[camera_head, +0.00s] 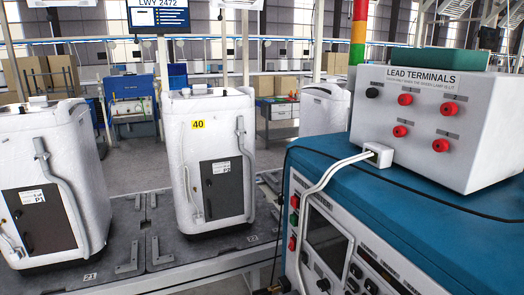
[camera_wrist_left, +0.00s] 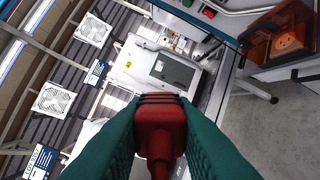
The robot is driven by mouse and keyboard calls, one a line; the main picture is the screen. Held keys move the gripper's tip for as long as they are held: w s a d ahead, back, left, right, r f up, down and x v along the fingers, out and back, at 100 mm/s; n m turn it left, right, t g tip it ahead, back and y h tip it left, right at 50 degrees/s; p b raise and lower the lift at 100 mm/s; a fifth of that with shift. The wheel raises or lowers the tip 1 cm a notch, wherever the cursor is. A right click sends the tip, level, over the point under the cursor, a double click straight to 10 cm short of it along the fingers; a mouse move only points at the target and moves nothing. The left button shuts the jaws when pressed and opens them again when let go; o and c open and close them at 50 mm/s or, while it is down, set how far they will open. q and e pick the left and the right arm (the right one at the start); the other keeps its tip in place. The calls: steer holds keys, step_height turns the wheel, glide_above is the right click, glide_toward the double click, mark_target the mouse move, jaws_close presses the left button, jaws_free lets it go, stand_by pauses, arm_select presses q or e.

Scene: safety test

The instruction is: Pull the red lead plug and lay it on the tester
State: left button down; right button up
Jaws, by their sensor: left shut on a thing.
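The red lead plug (camera_wrist_left: 160,138) is held between the two green fingers of my left gripper (camera_wrist_left: 160,112) in the left wrist view. The fingers are shut on its sides, and its dark ribbed end points away from the wrist. Neither gripper shows in the head view. The tester (camera_head: 405,215) is a blue-topped cabinet at right in the head view, with a screen and controls on its front. The white lead terminals box (camera_head: 420,150) stands on it, with one black and several red terminals. Where the plug is relative to the tester cannot be told.
White washers stand on the line at left (camera_head: 50,180) and middle (camera_head: 212,155). An orange-hooded unit (camera_wrist_left: 283,42) shows at right in the wrist view.

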arm_select(q)
steer(key=n+p, duration=0.1)
steer(key=n, duration=0.2)
steer(key=shift+r, duration=0.2)
steer(key=n+p, duration=0.2)
steer(key=n, duration=0.2)
steer(key=shift+n, duration=0.3)
steer(key=n+p, duration=0.1)
steer(key=n, duration=0.2)
steer(key=shift+p, duration=0.3)
steer(key=n, duration=0.2)
steer(key=shift+f+n+p, duration=0.15)
steer(key=shift+n+p, duration=0.15)
steer(key=shift+n, duration=0.1)
steer(key=shift+f, duration=0.1)
steer(key=b, duration=0.5)
steer(key=shift+w+r, duration=0.1)
steer(key=shift+r, duration=0.15)
steer(key=shift+r+b, duration=0.45)
steer(key=shift+b, duration=0.25)
steer(key=shift+r, duration=0.15)
